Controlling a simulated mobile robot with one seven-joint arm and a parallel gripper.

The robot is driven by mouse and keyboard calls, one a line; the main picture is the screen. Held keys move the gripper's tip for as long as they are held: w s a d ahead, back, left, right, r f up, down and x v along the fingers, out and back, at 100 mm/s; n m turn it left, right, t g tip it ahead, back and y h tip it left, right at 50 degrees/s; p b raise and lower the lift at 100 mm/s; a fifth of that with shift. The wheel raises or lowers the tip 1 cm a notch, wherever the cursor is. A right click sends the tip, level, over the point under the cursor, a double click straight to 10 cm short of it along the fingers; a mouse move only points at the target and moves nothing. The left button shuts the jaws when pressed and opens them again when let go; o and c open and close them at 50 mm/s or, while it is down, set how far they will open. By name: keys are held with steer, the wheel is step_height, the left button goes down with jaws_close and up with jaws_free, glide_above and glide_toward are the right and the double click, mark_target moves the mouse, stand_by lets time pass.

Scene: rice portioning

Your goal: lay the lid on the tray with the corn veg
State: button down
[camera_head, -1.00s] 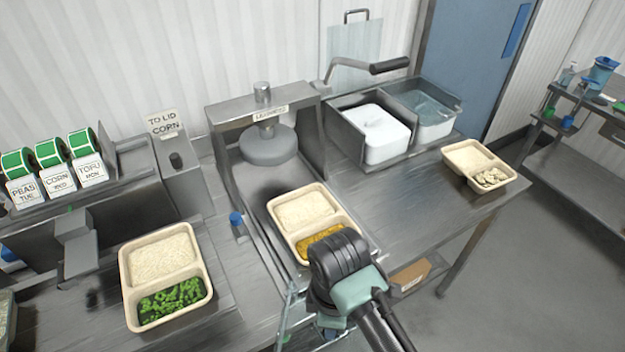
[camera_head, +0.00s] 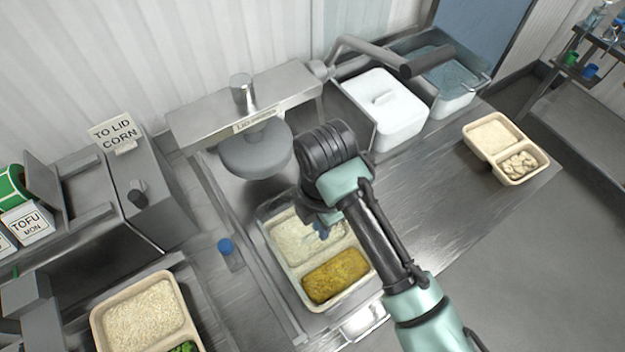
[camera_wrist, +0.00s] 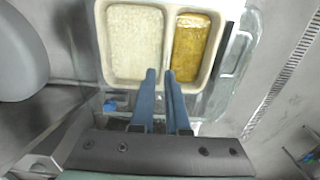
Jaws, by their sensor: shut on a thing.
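The tray with corn veg (camera_head: 335,277) stands on the slide of the lidding press, white rice in its far compartment and yellow corn in its near one. It also shows in the wrist view (camera_wrist: 165,45). My gripper (camera_head: 322,230) is above this tray, its blue fingers close together in the wrist view (camera_wrist: 163,74). It is shut on a clear lid (camera_wrist: 243,52), whose faint see-through edges show around the tray. The lid is over the tray; I cannot tell whether it touches the rim. My arm hides part of the tray's right side.
The press head (camera_head: 255,150) hangs just behind the tray. A tray with green vegetables (camera_head: 140,305) is at lower left, and another tray (camera_head: 505,148) stands at right. A white-lidded bin (camera_head: 385,108) is behind. A "TO LID CORN" sign (camera_head: 113,132) stands at left.

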steer(key=shift+w+a, duration=0.1)
steer(key=shift+w, duration=0.3)
steer(key=shift+s+f+b, duration=0.35)
steer(key=shift+f+b, duration=0.2)
steer(key=shift+b, duration=0.05)
steer(key=shift+w+f+b, duration=0.1)
steer(key=shift+f+b, duration=2)
steer(key=shift+f, duration=0.6)
steer(key=shift+f+b, duration=0.4)
steer(key=shift+f, duration=0.2)
steer(key=shift+c, duration=1.8)
jaws_free()
steer(key=shift+r, duration=0.1)
